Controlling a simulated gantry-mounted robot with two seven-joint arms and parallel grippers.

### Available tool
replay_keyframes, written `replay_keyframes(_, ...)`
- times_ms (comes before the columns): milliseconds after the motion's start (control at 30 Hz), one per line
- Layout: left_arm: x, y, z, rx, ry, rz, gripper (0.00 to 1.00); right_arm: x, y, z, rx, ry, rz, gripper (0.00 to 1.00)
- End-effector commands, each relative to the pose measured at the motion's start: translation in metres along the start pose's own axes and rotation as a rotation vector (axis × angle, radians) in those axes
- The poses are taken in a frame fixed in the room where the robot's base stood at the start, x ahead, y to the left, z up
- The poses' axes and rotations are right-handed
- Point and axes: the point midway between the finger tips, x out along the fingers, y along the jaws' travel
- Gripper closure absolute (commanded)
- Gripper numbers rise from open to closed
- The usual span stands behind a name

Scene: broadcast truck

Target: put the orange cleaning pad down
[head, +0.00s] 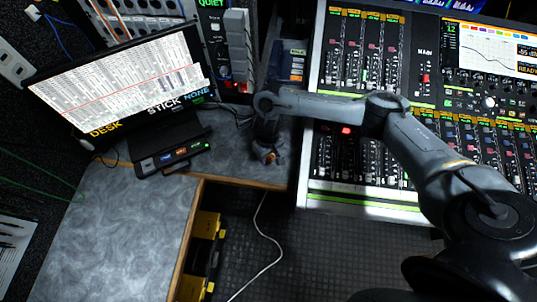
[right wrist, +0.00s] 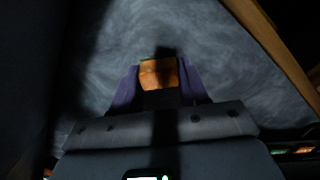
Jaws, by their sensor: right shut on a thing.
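In the head view only a small orange bit of the pad (head: 271,157) shows, the rest hidden by the gripper. The pad is at or close above the grey desktop (head: 238,160); I cannot tell whether it touches. My left gripper is not in view.
A tilted monitor (head: 120,85) and a small button panel (head: 174,158) stand on the desk to the left. The console (head: 365,190) borders the strip on the right. The desk's wooden front edge (head: 245,183) drops to a dark floor with a white cable (head: 272,245).

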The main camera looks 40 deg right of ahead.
Motion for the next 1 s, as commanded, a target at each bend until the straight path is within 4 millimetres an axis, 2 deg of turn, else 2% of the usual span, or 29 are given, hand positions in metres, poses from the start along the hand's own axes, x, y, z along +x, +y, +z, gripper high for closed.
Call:
replay_keyframes(67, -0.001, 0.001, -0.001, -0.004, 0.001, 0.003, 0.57, 0.002, 0.000, 0.000, 0.000, -0.001, 0.000, 0.85)
replay_keyframes(100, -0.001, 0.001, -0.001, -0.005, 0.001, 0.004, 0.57, 0.002, 0.000, 0.000, 0.000, 0.000, 0.000, 0.50)
replay_keyframes(233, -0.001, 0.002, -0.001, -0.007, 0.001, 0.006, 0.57, 0.002, 0.000, 0.000, 0.000, 0.000, 0.000, 0.31)
replay_keyframes(600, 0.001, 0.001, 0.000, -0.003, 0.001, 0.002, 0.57, -0.001, 0.000, 0.000, -0.001, 0.001, 0.000, 0.31)
replay_keyframes(767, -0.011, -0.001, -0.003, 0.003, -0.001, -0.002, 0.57, -0.021, 0.000, 0.000, -0.001, 0.002, 0.000, 0.31)
replay_keyframes(1000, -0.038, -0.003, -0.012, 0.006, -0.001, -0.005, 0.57, -0.068, 0.001, -0.001, -0.001, 0.003, 0.002, 0.31)
